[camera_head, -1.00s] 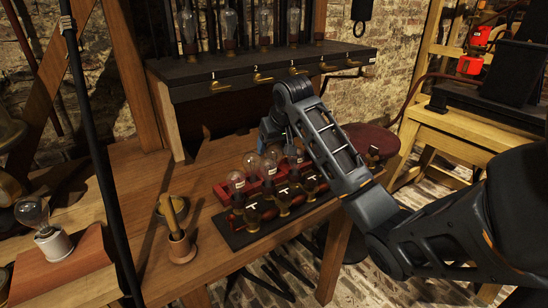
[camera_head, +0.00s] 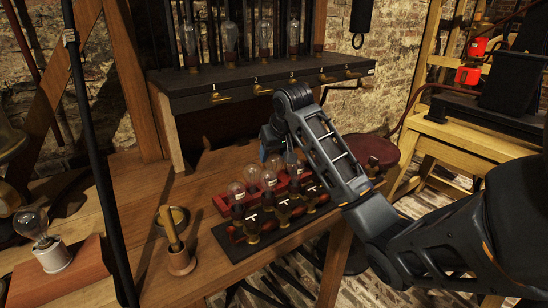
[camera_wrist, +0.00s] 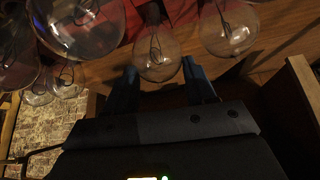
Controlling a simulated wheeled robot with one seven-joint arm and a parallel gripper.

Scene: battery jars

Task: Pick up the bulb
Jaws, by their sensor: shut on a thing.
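Several clear glass bulbs (camera_head: 236,190) stand in a red rack (camera_head: 222,205) on the wooden bench in the head view. My gripper (camera_wrist: 160,75) is shut on one clear bulb (camera_wrist: 157,52), whose rounded glass end sits between the two fingers in the wrist view. Its filament and dark base show beyond the glass. Other bulbs hang close on both sides in that view, with one large bulb (camera_wrist: 80,25) at the upper left. In the head view my arm hides most of the gripper and the held bulb. I cannot tell whether its base is clear of the rack.
A dark switch board (camera_head: 240,245) lies in front of the rack. A dark shelf (camera_head: 240,78) with tall bulbs overhangs behind. A round dark red stool (camera_head: 372,150) is at right.

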